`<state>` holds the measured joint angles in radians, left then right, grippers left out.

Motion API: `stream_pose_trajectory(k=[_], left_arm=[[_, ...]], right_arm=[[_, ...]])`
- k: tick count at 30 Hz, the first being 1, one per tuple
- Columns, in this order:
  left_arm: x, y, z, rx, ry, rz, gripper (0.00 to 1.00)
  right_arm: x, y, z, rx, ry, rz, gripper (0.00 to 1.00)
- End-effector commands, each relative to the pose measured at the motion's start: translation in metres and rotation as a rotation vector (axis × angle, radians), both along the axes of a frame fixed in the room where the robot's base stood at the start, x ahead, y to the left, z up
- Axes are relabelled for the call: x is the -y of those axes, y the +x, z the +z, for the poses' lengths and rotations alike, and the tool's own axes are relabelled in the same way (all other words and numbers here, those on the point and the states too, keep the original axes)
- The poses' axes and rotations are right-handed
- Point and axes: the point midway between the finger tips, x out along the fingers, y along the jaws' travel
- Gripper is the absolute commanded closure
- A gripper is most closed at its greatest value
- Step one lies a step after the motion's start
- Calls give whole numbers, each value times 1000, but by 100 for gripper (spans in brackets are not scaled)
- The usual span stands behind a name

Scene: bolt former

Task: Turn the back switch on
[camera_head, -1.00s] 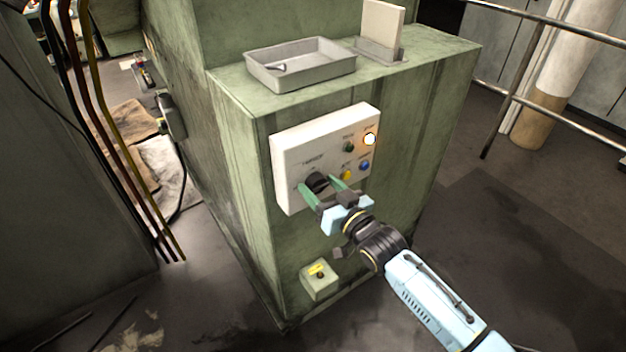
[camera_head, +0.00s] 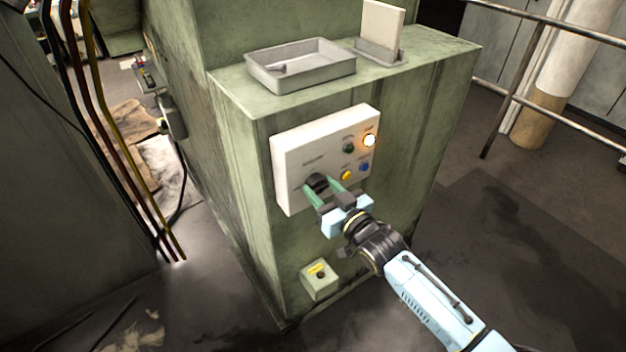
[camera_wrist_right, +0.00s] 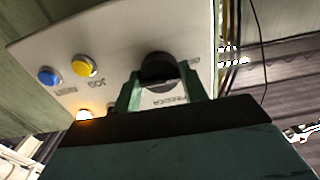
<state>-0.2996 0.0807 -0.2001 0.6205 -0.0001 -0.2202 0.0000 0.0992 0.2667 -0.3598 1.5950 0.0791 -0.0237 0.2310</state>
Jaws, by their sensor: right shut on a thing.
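A black rotary switch (camera_head: 317,182) sits at the lower left of a white control panel (camera_head: 290,150) on the front of the green machine. It also shows in the right wrist view (camera_wrist_right: 159,68), where the panel appears upside down. My right gripper (camera_head: 327,190) reaches it from the front right, with its green fingers on either side of the knob. The gripper (camera_wrist_right: 163,90) is shut on the switch. My left gripper is out of view.
A small box (camera_head: 319,279) with a yellow label is below. A metal tray (camera_head: 301,66) rests on top. A railing (camera_head: 548,112) stands at right.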

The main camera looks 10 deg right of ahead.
Motion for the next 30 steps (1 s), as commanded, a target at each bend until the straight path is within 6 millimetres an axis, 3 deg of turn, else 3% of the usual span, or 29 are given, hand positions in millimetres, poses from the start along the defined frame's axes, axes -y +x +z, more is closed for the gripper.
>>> stream_pose_trajectory(k=[6, 12, 18, 26, 27, 30], left_arm=[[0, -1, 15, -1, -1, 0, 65], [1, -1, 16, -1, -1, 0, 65], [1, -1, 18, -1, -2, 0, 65], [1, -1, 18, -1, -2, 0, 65], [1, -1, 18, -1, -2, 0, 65], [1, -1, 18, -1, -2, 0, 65]], right_arm=[[0, 0, 2, -117, 317, -1, 94], [0, 0, 0, -180, 489, -1, 94], [0, 0, 0, -291, 800, -1, 94], [0, 0, 0, -321, 883, -1, 94], [0, 0, 0, -320, 882, -1, 56], [0, 0, 0, -320, 881, -1, 43]])
